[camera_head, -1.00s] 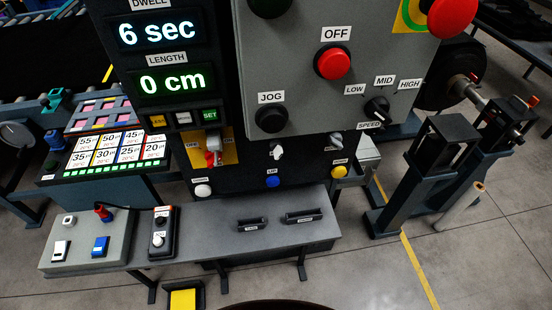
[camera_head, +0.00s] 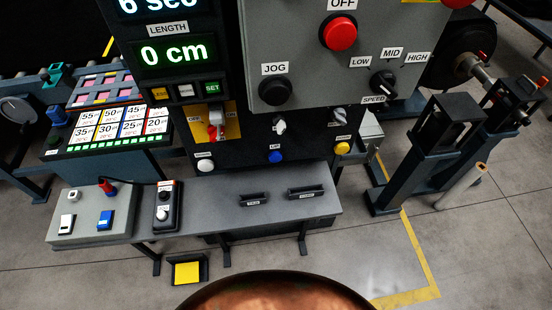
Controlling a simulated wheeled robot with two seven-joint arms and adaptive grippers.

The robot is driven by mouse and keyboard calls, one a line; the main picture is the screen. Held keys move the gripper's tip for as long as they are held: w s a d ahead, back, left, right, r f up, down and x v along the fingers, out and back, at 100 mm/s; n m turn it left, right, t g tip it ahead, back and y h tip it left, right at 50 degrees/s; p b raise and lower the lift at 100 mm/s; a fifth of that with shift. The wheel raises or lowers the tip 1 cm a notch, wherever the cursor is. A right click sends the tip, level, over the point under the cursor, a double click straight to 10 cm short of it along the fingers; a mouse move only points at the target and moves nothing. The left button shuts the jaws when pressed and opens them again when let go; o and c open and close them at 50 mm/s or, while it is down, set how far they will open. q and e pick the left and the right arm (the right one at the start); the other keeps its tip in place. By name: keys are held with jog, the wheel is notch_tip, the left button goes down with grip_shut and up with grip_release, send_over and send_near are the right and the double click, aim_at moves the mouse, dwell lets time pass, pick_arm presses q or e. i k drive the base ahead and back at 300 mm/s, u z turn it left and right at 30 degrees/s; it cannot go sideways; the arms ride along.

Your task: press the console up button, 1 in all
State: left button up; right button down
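The console (camera_head: 240,175) stands in front of me, dark, with a row of round buttons along its lower edge. The blue button (camera_head: 275,157) under the small "UP" label is in the middle of that row. A white button (camera_head: 205,165) is to its left and a yellow button (camera_head: 341,148) to its right. Nothing covers the blue button. Whether it is pressed in cannot be told. Neither of my grippers shows in the view.
A grey shelf (camera_head: 225,202) juts out below the buttons. A control box (camera_head: 90,213) and a small two-button box (camera_head: 166,206) sit at its left. A grey panel with a red OFF button (camera_head: 338,33) overhangs above. A rounded brown shape fills the bottom edge.

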aim_at(276, 156)
jog(key=z, duration=0.85)
jog(key=k, duration=0.8)
jog(key=z, duration=0.5)
